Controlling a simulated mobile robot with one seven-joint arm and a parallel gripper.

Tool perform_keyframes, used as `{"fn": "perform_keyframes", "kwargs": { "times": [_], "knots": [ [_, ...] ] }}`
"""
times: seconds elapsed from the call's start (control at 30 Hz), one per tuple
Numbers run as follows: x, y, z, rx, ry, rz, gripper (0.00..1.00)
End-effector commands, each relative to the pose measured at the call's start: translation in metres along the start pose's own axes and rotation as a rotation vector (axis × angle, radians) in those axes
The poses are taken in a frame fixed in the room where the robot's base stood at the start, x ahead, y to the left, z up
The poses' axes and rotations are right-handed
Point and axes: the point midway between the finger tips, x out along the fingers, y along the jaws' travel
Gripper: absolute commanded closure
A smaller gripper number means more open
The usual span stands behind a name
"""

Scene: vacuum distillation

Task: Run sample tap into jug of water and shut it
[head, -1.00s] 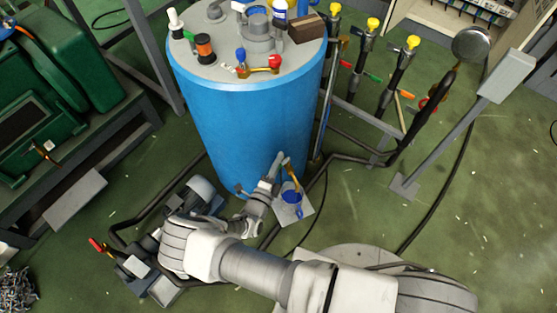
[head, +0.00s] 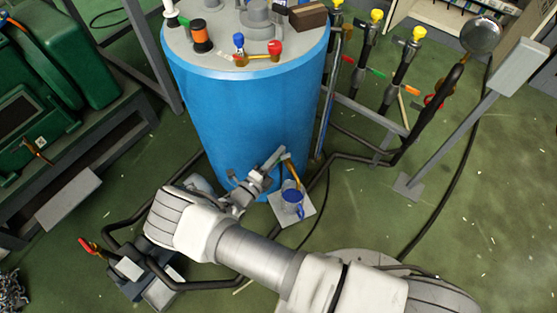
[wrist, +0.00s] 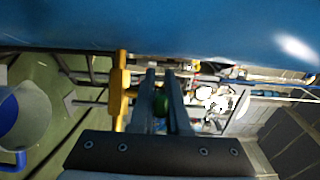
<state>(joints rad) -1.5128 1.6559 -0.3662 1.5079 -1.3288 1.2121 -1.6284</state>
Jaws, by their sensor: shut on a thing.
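The sample tap (head: 293,172) is a brass-coloured fitting low on the front of the blue tank (head: 245,125). In the wrist view its brass body (wrist: 119,90) stands just left of my fingers. My gripper (head: 280,154) is at the tap; in the wrist view its fingers (wrist: 161,85) are shut on a green part, seemingly the tap's handle (wrist: 160,103). A blue and white jug (head: 292,201) stands upright below the tap; it also shows at the left of the wrist view (wrist: 22,112). I cannot make out flow or the jug's water level.
The jug stands on a pale square plate (head: 304,215). Dark pipes (head: 340,158) run along the floor beside the tank. Valves with yellow tops (head: 375,40) stand at the back right. A green machine (head: 50,80) is at the left. The floor at right is mostly open.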

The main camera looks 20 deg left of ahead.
Motion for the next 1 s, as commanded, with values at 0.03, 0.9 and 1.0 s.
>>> {"fn": "perform_keyframes", "kwargs": {
  "times": [0.03,0.9,1.0],
  "knots": [
    [0.0017,0.0022,0.0011,0.001,0.015,0.0,1.0],
    [0.0007,-0.0002,0.0007,-0.002,0.035,0.002,0.56],
    [-0.0045,-0.0005,0.0011,-0.002,0.034,0.003,0.56]
  ]
}}
